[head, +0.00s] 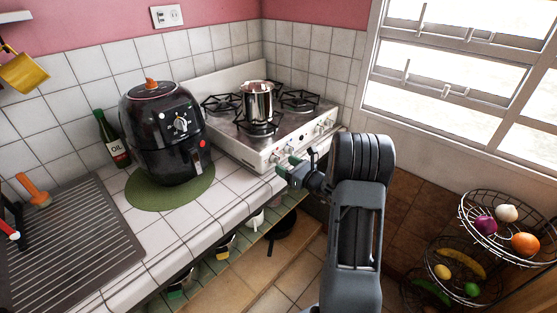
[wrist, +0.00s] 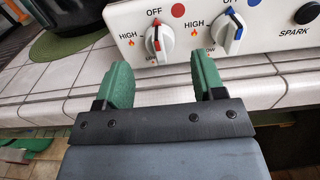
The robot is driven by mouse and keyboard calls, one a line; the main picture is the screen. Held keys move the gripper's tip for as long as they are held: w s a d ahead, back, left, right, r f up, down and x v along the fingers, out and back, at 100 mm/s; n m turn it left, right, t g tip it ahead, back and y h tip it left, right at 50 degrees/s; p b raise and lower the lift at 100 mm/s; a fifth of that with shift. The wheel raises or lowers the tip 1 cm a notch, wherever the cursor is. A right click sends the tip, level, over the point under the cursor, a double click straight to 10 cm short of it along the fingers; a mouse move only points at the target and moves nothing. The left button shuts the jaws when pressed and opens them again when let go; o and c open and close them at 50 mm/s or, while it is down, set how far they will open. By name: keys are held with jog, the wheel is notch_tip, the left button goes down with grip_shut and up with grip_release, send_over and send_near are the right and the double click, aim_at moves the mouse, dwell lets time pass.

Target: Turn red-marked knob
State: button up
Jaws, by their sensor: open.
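The red-marked knob (wrist: 160,44) is white with a red pointer stripe and sits on the stove's front panel in the wrist view. Its stripe stands roughly upright, toward the OFF label. A red dot is printed on the panel to its upper right. My gripper (wrist: 162,78) is open, with its two green fingers apart and empty. The knob shows beyond and between the fingertips, apart from them. In the head view my gripper (head: 288,170) is in front of the stove's (head: 248,156) front panel; which knob there is red-marked is too small to tell.
A blue-marked knob (wrist: 231,36) is close on the right, beyond the right finger. A black SPARK knob (wrist: 307,13) is farther right. A metal pot (head: 257,104) stands on the stove. A black air fryer (head: 165,135) is to its left. The tiled counter edge (wrist: 60,105) runs below the panel.

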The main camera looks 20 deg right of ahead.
aim_at(279, 162)
jog(key=shift+x, duration=2.15)
